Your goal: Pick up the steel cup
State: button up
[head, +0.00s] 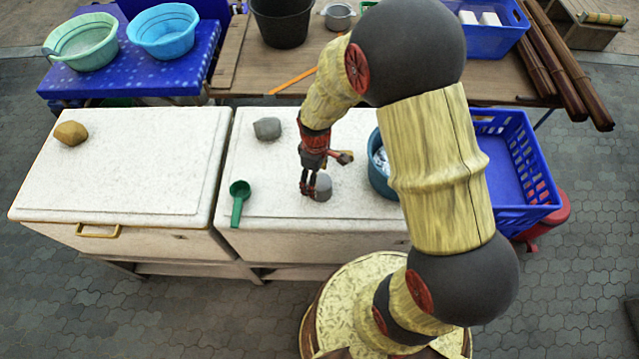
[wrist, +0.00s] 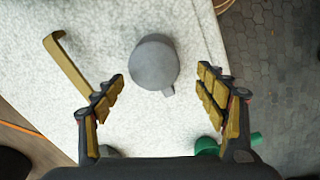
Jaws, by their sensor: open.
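The steel cup (head: 323,187) is a small grey rounded vessel on the right white chest lid, between the green scoop and the blue tub. In the wrist view the cup (wrist: 153,63) lies ahead, between and slightly beyond the fingertips, with a small tab-like handle at its lower right. My gripper (head: 312,187) is beside the cup in the head view, pointing down. In the wrist view my gripper (wrist: 162,82) is open, with bare lid showing between each finger and the cup. I cannot tell the exact height of the fingertips above the lid.
A green scoop (head: 238,200) and a grey stone (head: 267,128) lie on the same lid (head: 275,215). A blue tub (head: 380,178) stands right of the cup, partly behind my arm. A blue crate (head: 525,170) is further right. A yellow handle (wrist: 67,65) shows in the wrist view.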

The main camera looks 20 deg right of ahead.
aim_at(317, 184)
jog(key=shift+w+d+f+p, duration=0.15)
jog(key=shift+f+p, duration=0.05)
jog(key=shift+f, duration=1.2)
jog(key=shift+w+d+f+p, duration=0.1)
jog(key=shift+w+f+p, duration=0.1)
jog(key=shift+f, duration=1.15)
jog(key=shift+c, duration=1.3)
jog(key=c, duration=1)
jog(key=shift+r, duration=0.15)
